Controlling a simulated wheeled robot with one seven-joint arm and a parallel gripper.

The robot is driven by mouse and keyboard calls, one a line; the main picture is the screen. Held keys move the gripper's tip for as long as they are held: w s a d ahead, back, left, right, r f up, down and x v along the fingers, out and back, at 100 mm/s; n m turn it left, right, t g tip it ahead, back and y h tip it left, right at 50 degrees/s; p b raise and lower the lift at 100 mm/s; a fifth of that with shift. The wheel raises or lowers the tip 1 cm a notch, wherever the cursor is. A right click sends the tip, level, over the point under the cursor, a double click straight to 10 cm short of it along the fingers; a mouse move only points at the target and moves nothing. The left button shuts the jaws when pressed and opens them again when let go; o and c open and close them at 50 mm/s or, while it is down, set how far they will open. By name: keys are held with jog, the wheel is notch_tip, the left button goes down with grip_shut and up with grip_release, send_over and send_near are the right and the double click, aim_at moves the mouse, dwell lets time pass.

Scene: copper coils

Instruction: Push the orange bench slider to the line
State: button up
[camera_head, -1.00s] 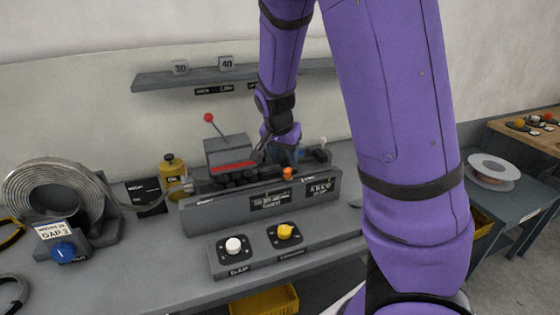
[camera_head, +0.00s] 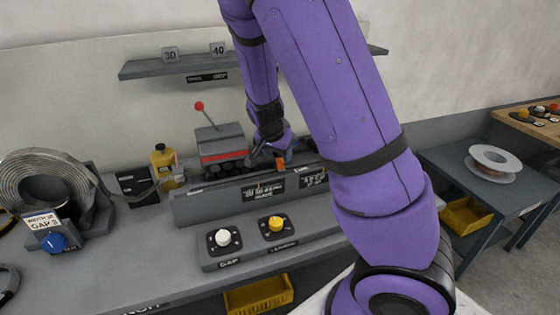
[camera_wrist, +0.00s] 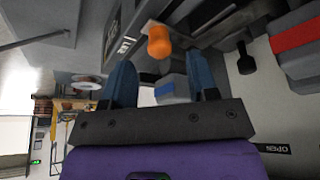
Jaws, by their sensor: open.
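The orange bench slider (camera_head: 280,161) shows as a small orange knob on the top of the long grey bench unit, towards its right part. In the wrist view it is a rounded orange cylinder (camera_wrist: 159,42) just beyond the fingertips, roughly midway across the gap. My gripper (camera_head: 269,150) is just above and left of the slider in the head view. In the wrist view, its two blue fingers (camera_wrist: 160,62) are spread apart with nothing gripped. I cannot tell whether a finger touches the slider. My arm hides part of the unit's right end, and I cannot make out the line.
A grey box with a red stripe (camera_head: 222,154) and a red-ball lever stands behind the unit. A white knob (camera_head: 223,237) and a yellow knob (camera_head: 276,224) are on a front panel. A yellow bottle (camera_head: 163,160) and a metal coil (camera_head: 45,190) stand left.

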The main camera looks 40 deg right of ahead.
aim_at(280, 159)
jog(key=shift+x, duration=2.05)
grip_shut()
